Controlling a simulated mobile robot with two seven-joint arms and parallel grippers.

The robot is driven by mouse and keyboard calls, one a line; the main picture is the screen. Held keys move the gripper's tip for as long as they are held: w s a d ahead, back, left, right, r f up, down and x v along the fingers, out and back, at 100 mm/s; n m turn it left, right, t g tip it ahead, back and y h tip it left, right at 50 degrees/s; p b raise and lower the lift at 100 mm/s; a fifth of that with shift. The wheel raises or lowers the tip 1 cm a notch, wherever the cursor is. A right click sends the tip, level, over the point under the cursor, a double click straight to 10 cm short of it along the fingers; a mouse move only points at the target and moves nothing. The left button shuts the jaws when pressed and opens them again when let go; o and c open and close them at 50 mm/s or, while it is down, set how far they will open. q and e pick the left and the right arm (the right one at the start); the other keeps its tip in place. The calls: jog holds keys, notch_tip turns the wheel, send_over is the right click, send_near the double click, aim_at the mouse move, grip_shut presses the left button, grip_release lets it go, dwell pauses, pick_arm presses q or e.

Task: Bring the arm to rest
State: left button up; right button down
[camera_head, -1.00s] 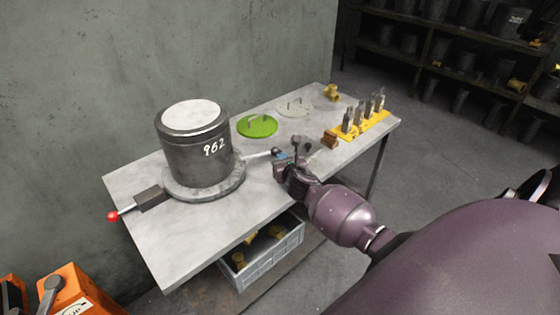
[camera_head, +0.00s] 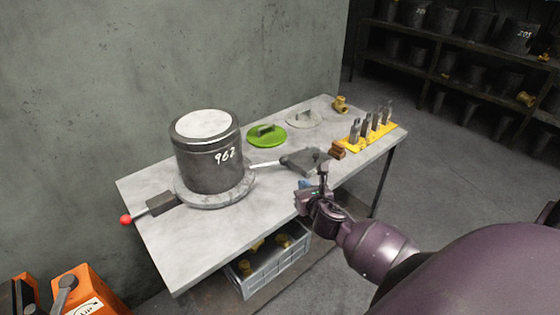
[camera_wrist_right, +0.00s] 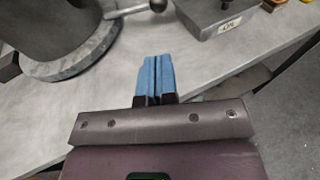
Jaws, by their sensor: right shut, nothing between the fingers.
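My right gripper (camera_head: 305,184) is near the front edge of the metal table (camera_head: 215,240), with my purple arm reaching in from the right. In the right wrist view its blue fingertips (camera_wrist_right: 155,75) are together with nothing between them, over the table edge. A dark block (camera_head: 305,160) lies on the table just behind the gripper, apart from it. A dark cylinder marked 962 (camera_head: 208,165) stands on a round base (camera_head: 215,199) to the left. My left gripper is not in view.
A lever with a red knob (camera_head: 126,220) sticks out at the left. A green disc (camera_head: 267,136), a grey disc (camera_head: 303,119) and a yellow tool rack (camera_head: 366,140) are at the back. A crate (camera_head: 275,270) sits below. Floor is free to the right.

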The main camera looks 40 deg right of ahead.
jog(key=s+a+f+m+y, duration=0.25)
jog(key=a+m, duration=0.25)
jog(key=m, duration=0.7)
jog(key=s+a+f+m+y, duration=0.1)
jog(key=s+a+m+y, duration=0.3)
jog(key=m, duration=0.7)
jog(key=s+a+f+m+g, duration=0.1)
jog(key=s+a+f+m, duration=0.1)
jog(key=s, duration=0.2)
jog(key=s+a+f+m+g+h, duration=0.1)
jog(key=s+a+f+m, duration=0.1)
jog(key=s, duration=0.3)
jog(key=s+a+f+m+g+h+b, duration=0.1)
jog(key=s+a+f+m, duration=0.1)
jog(key=s+f+m, duration=0.1)
jog(key=shift+s+f+m, duration=0.4)
jog(key=shift+s+m, duration=0.3)
jog(key=shift+s, duration=0.3)
